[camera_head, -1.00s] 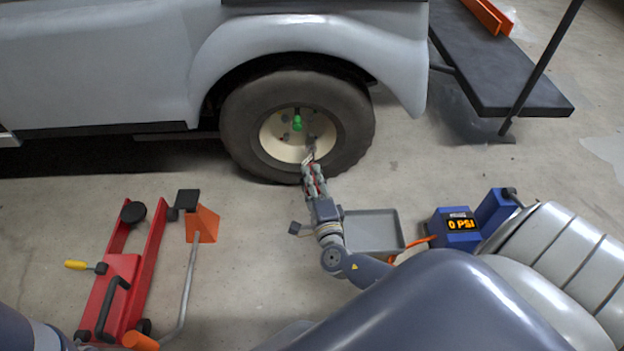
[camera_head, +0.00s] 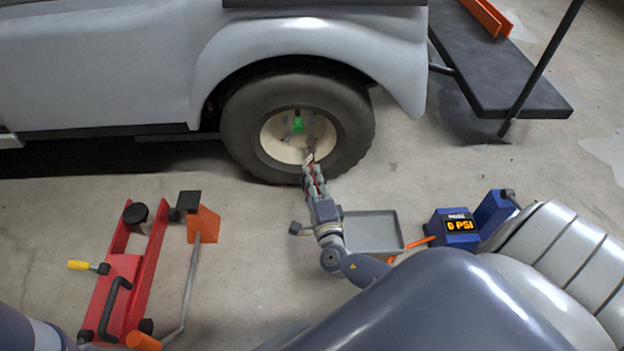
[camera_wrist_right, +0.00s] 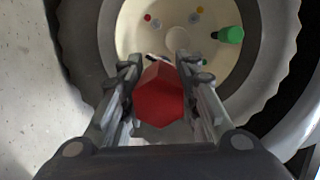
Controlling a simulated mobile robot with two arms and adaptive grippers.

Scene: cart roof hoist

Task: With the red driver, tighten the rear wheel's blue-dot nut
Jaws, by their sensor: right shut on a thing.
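The rear wheel (camera_head: 247,132) stands under the grey cart body, with a dark tyre and a cream hub (camera_wrist_right: 180,62). My right gripper (camera_head: 312,172) is low in front of the wheel. In the right wrist view, its two fingers (camera_wrist_right: 160,75) are shut on the red driver (camera_wrist_right: 158,98), whose red end faces the camera. The driver's far end points at the lower hub; its tip is mostly hidden, so I cannot tell whether it touches a nut. Small coloured dots show on the hub; I cannot make out the blue one surely. My left gripper is out of view.
A green-handled piece (camera_head: 298,125) sticks out from the hub, right of the driver in the wrist view. A grey tray (camera_head: 372,232) and a blue gauge box (camera_head: 455,229) reading 0 PSI are on the floor. A red jack (camera_head: 122,275) stands at left.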

